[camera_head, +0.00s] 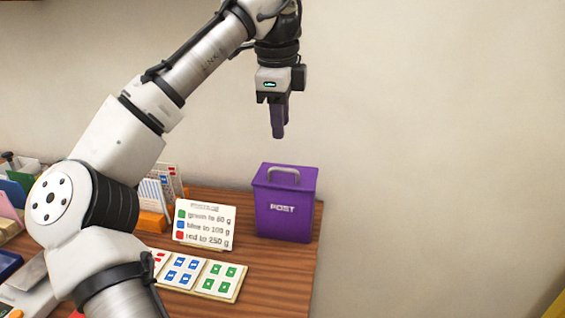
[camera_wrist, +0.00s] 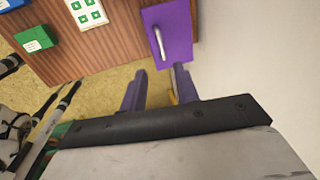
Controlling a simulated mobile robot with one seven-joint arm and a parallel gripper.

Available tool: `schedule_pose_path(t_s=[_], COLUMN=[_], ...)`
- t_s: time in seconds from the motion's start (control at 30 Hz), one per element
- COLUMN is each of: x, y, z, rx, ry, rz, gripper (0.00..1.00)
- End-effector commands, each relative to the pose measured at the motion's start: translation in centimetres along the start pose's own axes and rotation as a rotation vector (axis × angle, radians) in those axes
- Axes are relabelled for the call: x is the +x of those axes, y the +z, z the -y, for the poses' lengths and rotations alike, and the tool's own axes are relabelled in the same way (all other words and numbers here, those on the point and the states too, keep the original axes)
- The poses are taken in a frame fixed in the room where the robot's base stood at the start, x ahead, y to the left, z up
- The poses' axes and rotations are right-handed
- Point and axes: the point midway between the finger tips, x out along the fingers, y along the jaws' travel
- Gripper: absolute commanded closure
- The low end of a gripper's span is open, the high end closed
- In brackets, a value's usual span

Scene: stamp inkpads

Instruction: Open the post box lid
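The purple post box (camera_head: 286,212) stands upright at the right end of the wooden table, with "POST" on its front. Its lid (camera_head: 284,177) is shut, and a grey metal handle (camera_head: 284,172) arches over the top. My gripper (camera_head: 278,136) hangs above the box, pointing down, clear of the handle. In the wrist view the lid (camera_wrist: 176,34) and its handle (camera_wrist: 158,42) show beyond my gripper's fingertips (camera_wrist: 160,78). The two purple fingers are apart with nothing between them.
A white price sign (camera_head: 204,224) stands left of the box. Stamp sheets (camera_head: 200,276) lie in front of it. A card rack (camera_head: 152,200) is farther left. The wall is behind the table, and the table's right edge is close beside the box. A green block (camera_wrist: 34,40) shows in the wrist view.

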Motion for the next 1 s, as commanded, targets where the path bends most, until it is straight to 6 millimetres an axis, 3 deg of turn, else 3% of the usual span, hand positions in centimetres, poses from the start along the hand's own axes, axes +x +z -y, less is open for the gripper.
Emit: schedule_pose_path(t_s=[0.03,0.2,0.4,0.6,0.9,1.0], x=[1.6,5.1,8.2,9.7,9.8,9.8], y=[-0.1,0.0,0.0,0.0,-0.1,-0.1], z=[-0.1,-0.1,0.0,0.0,0.0,0.0], rx=[0.003,-0.001,-0.001,-0.001,-0.001,-0.001], ry=[0.002,0.000,-0.002,-0.003,-0.004,-0.004], rz=[-0.004,-0.001,0.000,-0.001,-0.002,-0.002], gripper=[0.69,0.69,0.69,0.69,0.69,0.82])
